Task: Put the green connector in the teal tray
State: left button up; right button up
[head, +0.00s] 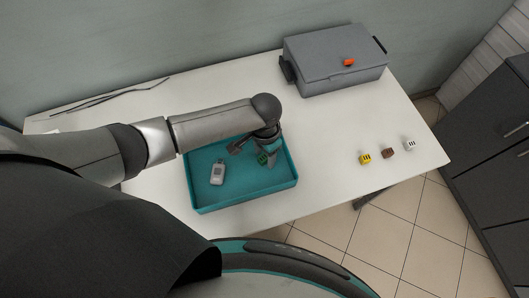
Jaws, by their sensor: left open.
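The teal tray (243,197) lies near the front edge of the white table. The green connector (262,158) is inside the tray's outline, toward its right side, directly below my left gripper (250,154). The left gripper is open and points down over the tray. Its fingers partly cover the connector, and I cannot tell whether they touch it. A small grey device (217,174) lies in the left part of the tray. My right gripper is not in view.
A yellow connector (365,158), a brown connector (388,152) and a white connector (409,144) stand in a row on the right. A grey case (335,66) is at the back. Thin dark hoses (110,95) lie at the back left. The table's middle right is clear.

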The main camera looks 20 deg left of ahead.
aim_at(265, 156)
pick_arm(q)
notch_tip(265, 156, up, 12)
jog(key=p, duration=0.3)
jog(key=shift+r, duration=0.2)
